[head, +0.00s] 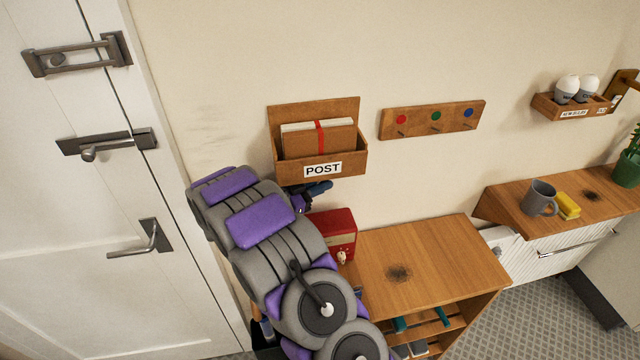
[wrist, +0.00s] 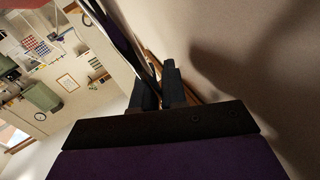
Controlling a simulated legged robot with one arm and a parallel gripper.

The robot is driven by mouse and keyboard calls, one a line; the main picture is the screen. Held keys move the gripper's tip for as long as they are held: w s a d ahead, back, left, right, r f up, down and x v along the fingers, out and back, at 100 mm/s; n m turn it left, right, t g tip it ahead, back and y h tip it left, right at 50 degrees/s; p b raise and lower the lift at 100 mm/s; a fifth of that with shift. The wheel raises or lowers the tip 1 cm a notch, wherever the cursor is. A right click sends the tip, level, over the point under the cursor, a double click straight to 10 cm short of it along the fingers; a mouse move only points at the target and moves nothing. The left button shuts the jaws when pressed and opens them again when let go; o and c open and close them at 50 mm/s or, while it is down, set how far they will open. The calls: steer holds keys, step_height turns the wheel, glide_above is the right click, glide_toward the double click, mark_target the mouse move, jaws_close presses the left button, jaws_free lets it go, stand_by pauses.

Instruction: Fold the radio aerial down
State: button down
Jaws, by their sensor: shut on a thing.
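The red radio (head: 334,232) stands at the left end of the wooden bench, against the wall, partly hidden behind my arm. My gripper (head: 316,189) is above the radio, just under the post box, and mostly hidden by my arm in the head view. In the wrist view my gripper (wrist: 159,88) has its two dark fingers close together. A thin rod, the radio aerial (wrist: 134,47), runs from the top edge down to the fingers, and they are shut on it. The aerial cannot be made out in the head view.
The wooden post box (head: 340,166) hangs right above my gripper. A peg rail (head: 432,119) is on the wall to its right. The bench top (head: 437,262) is clear apart from a dark mark. A white door (head: 90,200) stands left.

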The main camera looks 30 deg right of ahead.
steer(key=shift+s+d+f+m+y+p, duration=0.2)
steer(key=shift+d+f+m+y+p, duration=0.3)
steer(key=shift+d+f+y, duration=0.45)
steer(key=shift+d+f+y+p, duration=0.15)
steer(key=shift+f+y+p, duration=0.15)
steer(key=shift+f+y, duration=0.15)
steer(key=c, duration=1.3)
jaws_free()
steer(key=shift+o, duration=0.2)
steer(key=f+p+v, duration=0.2)
steer(key=f+v, duration=0.1)
steer(key=v, duration=1.3)
steer(key=shift+a, duration=0.75)
steer(key=shift+c, duration=0.2)
